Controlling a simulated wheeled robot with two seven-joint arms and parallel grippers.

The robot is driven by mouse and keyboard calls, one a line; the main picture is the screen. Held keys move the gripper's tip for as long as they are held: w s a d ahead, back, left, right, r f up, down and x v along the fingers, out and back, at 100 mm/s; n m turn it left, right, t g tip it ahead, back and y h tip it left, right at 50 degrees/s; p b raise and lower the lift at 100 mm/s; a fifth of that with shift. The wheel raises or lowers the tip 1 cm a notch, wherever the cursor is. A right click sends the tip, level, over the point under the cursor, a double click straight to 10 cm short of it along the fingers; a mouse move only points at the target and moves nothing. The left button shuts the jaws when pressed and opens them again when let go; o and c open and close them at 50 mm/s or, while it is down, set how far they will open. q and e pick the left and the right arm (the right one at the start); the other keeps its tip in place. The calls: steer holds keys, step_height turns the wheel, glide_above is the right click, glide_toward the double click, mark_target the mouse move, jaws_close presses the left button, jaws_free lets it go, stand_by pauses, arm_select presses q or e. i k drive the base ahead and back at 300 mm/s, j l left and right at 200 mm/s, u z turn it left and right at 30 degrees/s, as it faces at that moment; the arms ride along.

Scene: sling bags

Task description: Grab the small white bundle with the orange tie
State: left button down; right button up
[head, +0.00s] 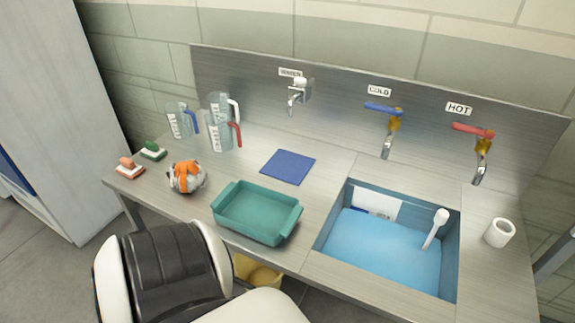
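The small white bundle with the orange tie (187,178) sits on the left part of the metal counter, near its front edge. It is round, pale with dark patches, and the orange tie goes over its top. Neither of my grippers shows in the head view, so I cannot tell whether they are open or shut. Nothing is touching the bundle from above.
A teal tray (257,213) stands right of the bundle. Red (130,166) and green (153,150) brushes lie left of it. Clear jugs (222,123) stand behind, with a blue cloth (288,166) nearby. A water-filled sink (385,250) is at right.

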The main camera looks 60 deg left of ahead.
mark_target(187, 177)
steer(key=j+u, duration=0.15)
steer(key=u, duration=2.4)
